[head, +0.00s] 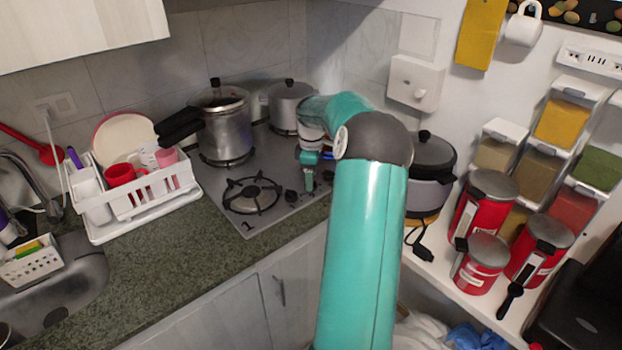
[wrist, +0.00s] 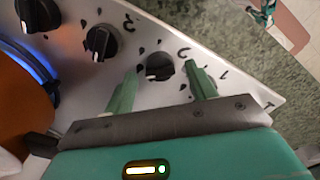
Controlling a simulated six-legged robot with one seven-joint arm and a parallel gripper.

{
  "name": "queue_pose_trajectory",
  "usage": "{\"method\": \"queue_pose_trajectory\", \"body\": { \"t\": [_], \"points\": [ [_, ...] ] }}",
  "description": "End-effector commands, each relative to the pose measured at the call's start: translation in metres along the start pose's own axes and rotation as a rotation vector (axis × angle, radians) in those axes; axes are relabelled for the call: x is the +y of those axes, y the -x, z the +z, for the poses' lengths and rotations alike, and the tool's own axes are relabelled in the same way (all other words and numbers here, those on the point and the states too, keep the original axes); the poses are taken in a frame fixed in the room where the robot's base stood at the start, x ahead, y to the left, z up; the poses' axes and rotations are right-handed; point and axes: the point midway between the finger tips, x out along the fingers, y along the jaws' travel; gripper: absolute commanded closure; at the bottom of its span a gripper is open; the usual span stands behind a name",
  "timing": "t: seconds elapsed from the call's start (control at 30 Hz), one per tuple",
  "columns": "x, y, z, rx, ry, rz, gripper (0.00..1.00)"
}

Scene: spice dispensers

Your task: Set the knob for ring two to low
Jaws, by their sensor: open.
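The stove (head: 221,192) has black round knobs along its edge. In the wrist view, one black knob (wrist: 160,69) with a short white mark sits between the two green fingers of my gripper (wrist: 161,73). The fingers are open, one on each side of it; I cannot tell whether they touch it. A second knob (wrist: 101,41) and a third knob (wrist: 38,14) lie up and to the left. In the head view my gripper (head: 309,180) points down over the stove's right side.
A blue glow (wrist: 35,55) shows left of the knobs, beside an orange-brown round surface (wrist: 20,105). A pressure cooker (head: 226,128) and a pot (head: 290,105) stand on the stove. A dark cooker (head: 432,160) is right of my arm. A dish rack (head: 138,200) stands left.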

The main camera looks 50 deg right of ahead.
Motion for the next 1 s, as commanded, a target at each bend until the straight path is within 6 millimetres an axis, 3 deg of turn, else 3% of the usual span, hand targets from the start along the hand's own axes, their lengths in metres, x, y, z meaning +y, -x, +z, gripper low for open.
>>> {"method": "queue_pose_trajectory", "body": {
  "t": [0.13, 0.4, 0.63, 1.0],
  "points": [
    [-0.0003, -0.0106, -0.0009, 0.001, 0.002, 0.0, 0.44],
    [-0.0002, -0.0118, -0.0009, 0.001, 0.002, 0.001, 0.44],
    [-0.0002, -0.0117, -0.0009, 0.001, 0.002, 0.0, 0.88],
    [-0.0003, -0.0115, -0.0018, 0.001, -0.041, 0.001, 0.88]
  ]
}}
